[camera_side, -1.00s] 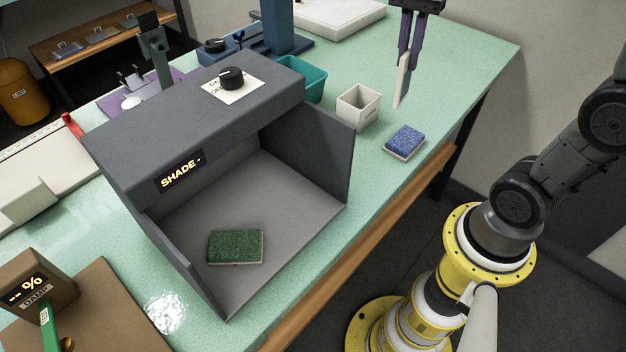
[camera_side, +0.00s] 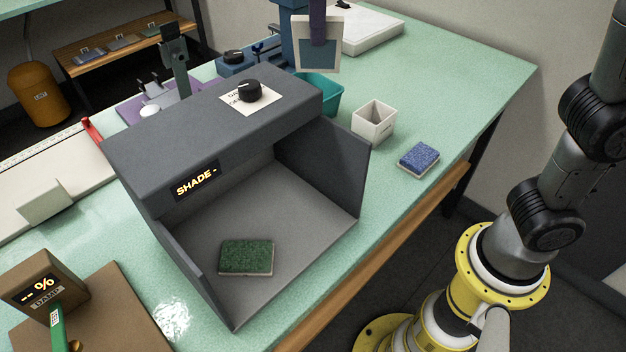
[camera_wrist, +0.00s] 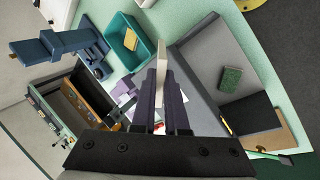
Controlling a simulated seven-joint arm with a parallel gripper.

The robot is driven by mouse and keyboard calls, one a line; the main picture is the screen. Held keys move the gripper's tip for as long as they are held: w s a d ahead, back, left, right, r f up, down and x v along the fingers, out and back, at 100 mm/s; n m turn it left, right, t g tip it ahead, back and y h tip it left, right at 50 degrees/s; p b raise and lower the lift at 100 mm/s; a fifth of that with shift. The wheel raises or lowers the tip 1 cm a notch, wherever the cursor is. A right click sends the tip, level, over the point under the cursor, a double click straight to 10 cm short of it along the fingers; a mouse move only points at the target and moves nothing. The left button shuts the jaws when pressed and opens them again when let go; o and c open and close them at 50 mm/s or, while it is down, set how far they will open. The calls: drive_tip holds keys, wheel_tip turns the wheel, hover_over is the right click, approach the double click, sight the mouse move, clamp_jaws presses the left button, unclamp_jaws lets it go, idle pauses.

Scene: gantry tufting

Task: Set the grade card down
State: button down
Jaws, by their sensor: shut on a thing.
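The grade card (camera_side: 317,56) is a pale-framed square with a blue-grey middle, held up facing the side camera. My gripper (camera_side: 318,32) is shut on its upper edge, seen as purple fingers at the top of the side view. In the wrist view the card (camera_wrist: 161,62) shows edge-on as a thin pale strip between the fingers (camera_wrist: 161,90). In the side view the card appears in front of the blue stand and above the teal bin, clear of the table. The fingertips are partly hidden by the card.
A grey shade booth (camera_side: 215,110) with a knob on top holds a green tuft sample (camera_side: 246,257). A blue sample (camera_side: 418,160) lies on the green table beside a white bin (camera_side: 373,123). A teal bin (camera_side: 330,92) stands behind the booth.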

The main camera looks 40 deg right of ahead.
drive_tip(key=s+a+f+n+t+y, duration=0.2)
drive_tip(key=s+f+n+t+y, duration=0.15)
drive_tip(key=f+n, duration=0.45)
drive_tip(key=s+a+f+n+t+y, duration=0.2)
drive_tip(key=s+f+n, duration=0.25)
drive_tip(key=f, duration=0.75)
drive_tip(key=shift+m+t, duration=0.35)
drive_tip(key=shift+t, duration=0.1)
drive_tip(key=shift+w+d+f, duration=0.2)
drive_tip(key=shift+w+f, duration=0.35)
drive_tip(key=shift+f, duration=0.9)
drive_tip(key=shift+w+d+f, duration=0.25)
drive_tip(key=shift+w+f, duration=0.25)
drive_tip(key=shift+f, duration=1)
drive_tip(key=shift+w+d+f, duration=0.2)
drive_tip(key=shift+w+f, duration=0.35)
drive_tip(key=shift+f, duration=0.9)
drive_tip(key=c, duration=1.1)
unclamp_jaws()
